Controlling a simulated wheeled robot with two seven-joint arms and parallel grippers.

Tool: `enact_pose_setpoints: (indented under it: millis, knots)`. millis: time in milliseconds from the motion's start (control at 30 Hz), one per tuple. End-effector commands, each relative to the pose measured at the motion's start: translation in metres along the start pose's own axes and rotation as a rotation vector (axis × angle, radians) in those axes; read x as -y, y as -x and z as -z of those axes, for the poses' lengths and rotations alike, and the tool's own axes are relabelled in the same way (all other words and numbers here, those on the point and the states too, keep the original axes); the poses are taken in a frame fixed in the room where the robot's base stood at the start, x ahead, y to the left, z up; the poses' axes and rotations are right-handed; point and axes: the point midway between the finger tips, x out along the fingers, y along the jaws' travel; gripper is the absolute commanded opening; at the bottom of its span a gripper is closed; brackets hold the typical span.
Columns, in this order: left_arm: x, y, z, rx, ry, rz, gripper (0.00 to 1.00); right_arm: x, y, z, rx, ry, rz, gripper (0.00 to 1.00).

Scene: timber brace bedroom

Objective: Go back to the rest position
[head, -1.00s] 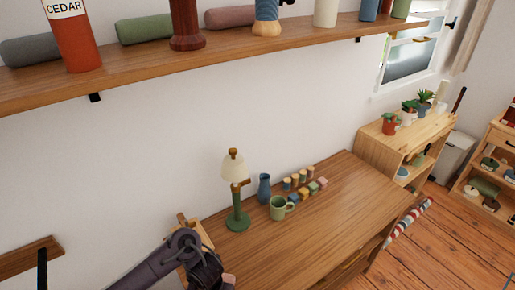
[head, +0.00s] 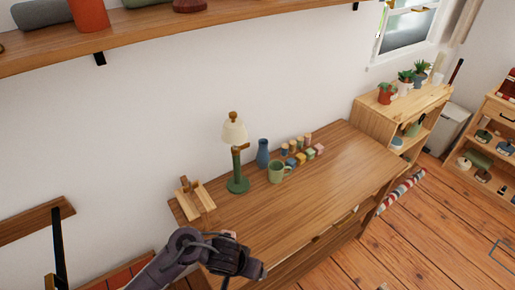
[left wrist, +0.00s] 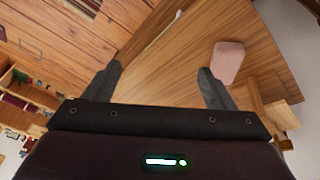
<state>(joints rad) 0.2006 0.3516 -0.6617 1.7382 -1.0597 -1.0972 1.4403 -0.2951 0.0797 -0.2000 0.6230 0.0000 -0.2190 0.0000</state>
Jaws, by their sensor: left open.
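My left arm comes in at the bottom of the head view, with its gripper (head: 258,270) in front of the wooden desk (head: 330,190) near its front left. In the left wrist view the two fingers of the left gripper (left wrist: 160,70) stand wide apart with nothing between them. A pink block-like object (left wrist: 229,62) lies on the desk beside one fingertip, outside the jaws. My right gripper is in neither view.
On the desk stand a green lamp (head: 238,170), a blue vase (head: 263,153), a green mug (head: 277,172), several small blocks (head: 302,158) and a wooden stand (head: 195,201). A wall shelf (head: 150,42) runs above. A low shelf unit (head: 372,123) stands right. Floor (head: 400,240) is open at lower right.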

Motion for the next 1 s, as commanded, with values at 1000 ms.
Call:
enact_pose_setpoints:
  millis: [1000]
  knots:
    - [0.111,0.152,-0.093,-0.002,0.145,0.209,0.78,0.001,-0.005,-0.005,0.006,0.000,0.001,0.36]
